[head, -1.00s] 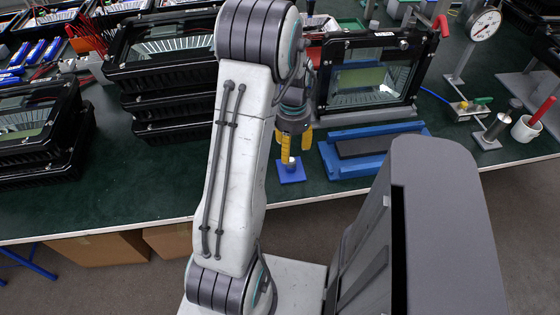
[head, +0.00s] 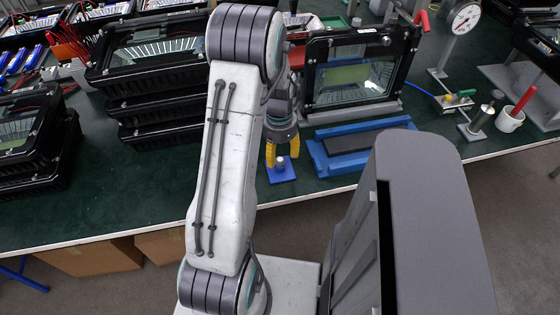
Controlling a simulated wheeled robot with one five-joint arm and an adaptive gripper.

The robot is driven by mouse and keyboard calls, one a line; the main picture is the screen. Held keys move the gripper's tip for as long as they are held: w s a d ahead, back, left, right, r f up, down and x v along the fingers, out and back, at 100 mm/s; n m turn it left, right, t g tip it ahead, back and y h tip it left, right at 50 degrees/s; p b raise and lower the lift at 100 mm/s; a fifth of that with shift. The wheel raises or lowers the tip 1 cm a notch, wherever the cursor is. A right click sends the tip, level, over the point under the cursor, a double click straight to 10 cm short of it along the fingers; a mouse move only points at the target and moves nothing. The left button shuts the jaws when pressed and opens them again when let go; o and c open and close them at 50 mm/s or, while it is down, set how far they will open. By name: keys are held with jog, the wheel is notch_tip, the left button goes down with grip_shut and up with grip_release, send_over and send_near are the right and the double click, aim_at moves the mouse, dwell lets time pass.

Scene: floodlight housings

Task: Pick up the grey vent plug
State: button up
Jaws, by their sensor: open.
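The grey vent plug (head: 280,161) is a small pale piece standing on a blue square base (head: 282,174) near the table's front edge. My gripper (head: 283,156) points down over it with its yellow fingers parted. One finger shows to the left of the plug and the other to its right and a little behind. The fingertips are near the height of the plug's top. I cannot tell whether either finger touches it.
A blue cradle with a dark pad (head: 350,145) lies close to the right of the base. Behind it stands a black-framed floodlight housing (head: 355,70). Stacked housings (head: 160,110) are on the left. A dial gauge stand (head: 466,18) and a white cup (head: 509,120) are at the right.

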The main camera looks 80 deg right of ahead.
aim_at(279, 160)
jog(key=shift+f, duration=1.95)
jog(key=c, duration=1.1)
